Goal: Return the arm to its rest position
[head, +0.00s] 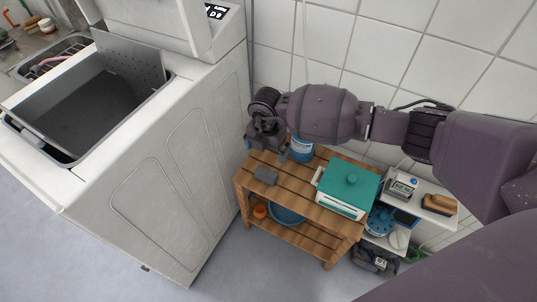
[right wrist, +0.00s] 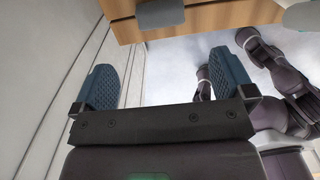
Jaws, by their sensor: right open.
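My right arm (head: 325,113) comes in from the right in the head view and stretches left above a slatted wooden table (head: 293,180). Its right gripper (head: 268,142) hangs near the table's far left corner, close to the white washing machine (head: 165,165). In the right wrist view, the two blue fingers of the right gripper (right wrist: 163,80) stand wide apart with nothing between them. A small grey block (head: 266,175) lies on the table near the gripper and apart from it. It also shows in the right wrist view (right wrist: 160,12). My left gripper is not seen.
A teal-lidded white box (head: 348,188) stands on the table's right side. A blue-and-white container (head: 302,150) is partly hidden behind the arm. A white shelf (head: 425,188) with a brush (head: 440,204) stands at right. The tiled wall (head: 375,50) is close behind the arm.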

